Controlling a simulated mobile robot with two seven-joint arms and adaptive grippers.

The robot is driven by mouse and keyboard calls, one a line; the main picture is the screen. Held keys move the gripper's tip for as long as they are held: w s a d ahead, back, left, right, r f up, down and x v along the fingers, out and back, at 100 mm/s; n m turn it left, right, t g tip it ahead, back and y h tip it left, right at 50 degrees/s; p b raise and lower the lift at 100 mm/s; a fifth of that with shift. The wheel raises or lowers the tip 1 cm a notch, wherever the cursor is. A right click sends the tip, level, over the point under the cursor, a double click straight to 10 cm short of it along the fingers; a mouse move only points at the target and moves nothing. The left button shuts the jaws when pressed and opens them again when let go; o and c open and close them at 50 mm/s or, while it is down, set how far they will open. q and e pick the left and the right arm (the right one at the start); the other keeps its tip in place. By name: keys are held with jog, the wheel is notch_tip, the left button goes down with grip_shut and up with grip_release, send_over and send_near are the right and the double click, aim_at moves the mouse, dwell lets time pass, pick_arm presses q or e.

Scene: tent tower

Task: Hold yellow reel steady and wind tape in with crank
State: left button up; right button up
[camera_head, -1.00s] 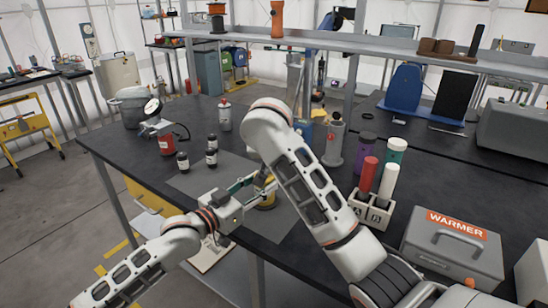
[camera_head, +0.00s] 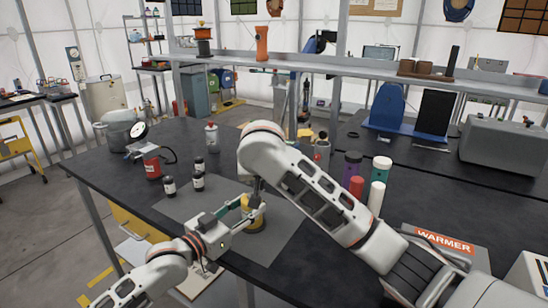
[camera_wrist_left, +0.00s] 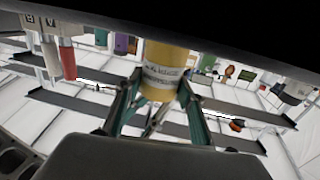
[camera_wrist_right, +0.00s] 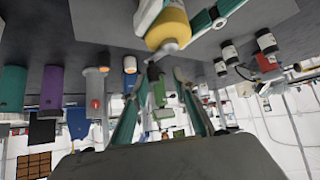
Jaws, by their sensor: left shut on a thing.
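The yellow reel (camera_head: 253,219) stands on the grey mat on the black table. My left gripper (camera_head: 249,208) is shut around its body. In the left wrist view the reel (camera_wrist_left: 165,62), with a pale label band, sits between the left fingers. My right gripper (camera_head: 257,190) is just above the reel, partly hidden by my right arm. In the right wrist view the right gripper (camera_wrist_right: 161,73) has its fingers apart and empty, close to the reel (camera_wrist_right: 168,28). A small pale part (camera_wrist_right: 167,47) shows at the reel's near end; I cannot tell if it is the crank.
A shelf (camera_head: 330,64) spans the back.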

jog(key=shift+w+d+f+n, duration=0.1)
jog(key=shift+d+f+n, duration=0.05)
jog(key=shift+d+n, duration=0.15)
jog(key=s+d+r+n+g+y, duration=0.1)
jog(key=r+n+g+y, duration=0.1)
jog(key=r+n+y, duration=0.2)
jog(key=s+d+r+n+g+y, duration=0.2)
jog(key=r+n+g+y, duration=0.1)
jog(key=n, duration=0.5)
jog(key=shift+d+r+y, duration=0.25)
jog(key=shift+r+y, duration=0.15)
jog(key=shift+r, duration=0.25)
dwell(0.4)
